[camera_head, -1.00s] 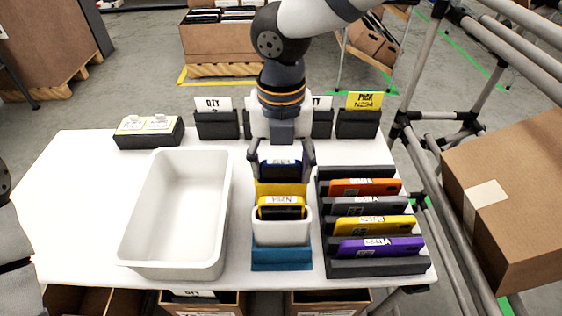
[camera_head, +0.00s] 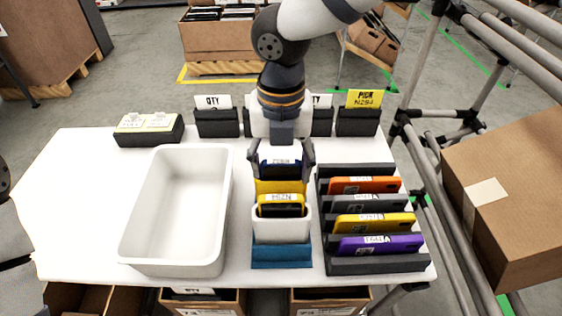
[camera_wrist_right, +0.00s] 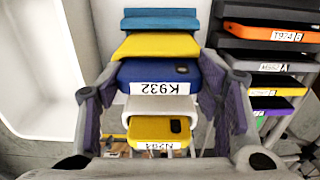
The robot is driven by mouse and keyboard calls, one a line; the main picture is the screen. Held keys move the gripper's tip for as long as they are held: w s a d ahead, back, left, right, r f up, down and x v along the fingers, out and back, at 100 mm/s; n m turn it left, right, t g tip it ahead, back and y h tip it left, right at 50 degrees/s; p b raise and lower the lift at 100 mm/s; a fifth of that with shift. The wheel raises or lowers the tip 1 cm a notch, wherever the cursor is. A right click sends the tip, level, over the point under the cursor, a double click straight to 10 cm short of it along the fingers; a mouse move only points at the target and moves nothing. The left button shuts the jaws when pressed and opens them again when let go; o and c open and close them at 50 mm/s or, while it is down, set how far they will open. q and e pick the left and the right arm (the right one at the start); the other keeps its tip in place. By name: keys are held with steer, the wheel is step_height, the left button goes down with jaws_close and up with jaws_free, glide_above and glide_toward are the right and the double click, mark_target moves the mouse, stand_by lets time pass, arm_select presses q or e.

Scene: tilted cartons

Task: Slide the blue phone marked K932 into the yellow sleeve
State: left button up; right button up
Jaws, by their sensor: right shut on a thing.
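My right gripper (camera_head: 281,158) is shut on the blue phone (camera_head: 280,170), with one finger at each side of it. The right wrist view shows the phone (camera_wrist_right: 157,75) with its white K932 label facing the camera. The yellow sleeve (camera_head: 281,187) stands just below the phone in the head view; it also shows directly above the phone in the wrist view (camera_wrist_right: 157,45). I cannot tell whether the phone's lower edge is inside the sleeve. My left gripper is not in view.
A yellow phone marked N294 (camera_head: 281,210) sits in a white sleeve (camera_head: 281,230) close in front. A teal piece (camera_head: 281,257) is at the front. A rack of phones (camera_head: 375,265) stands to the right, an empty white bin (camera_head: 130,235) to the left.

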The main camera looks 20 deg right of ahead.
steer(key=o, duration=1.2)
steer(key=shift+c, duration=0.2)
step_height(320, 180, up, 12)
steer(key=shift+r, duration=0.1)
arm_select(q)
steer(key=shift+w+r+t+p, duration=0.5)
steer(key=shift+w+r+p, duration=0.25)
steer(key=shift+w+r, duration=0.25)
arm_select(e)
step_height(320, 180, up, 7)
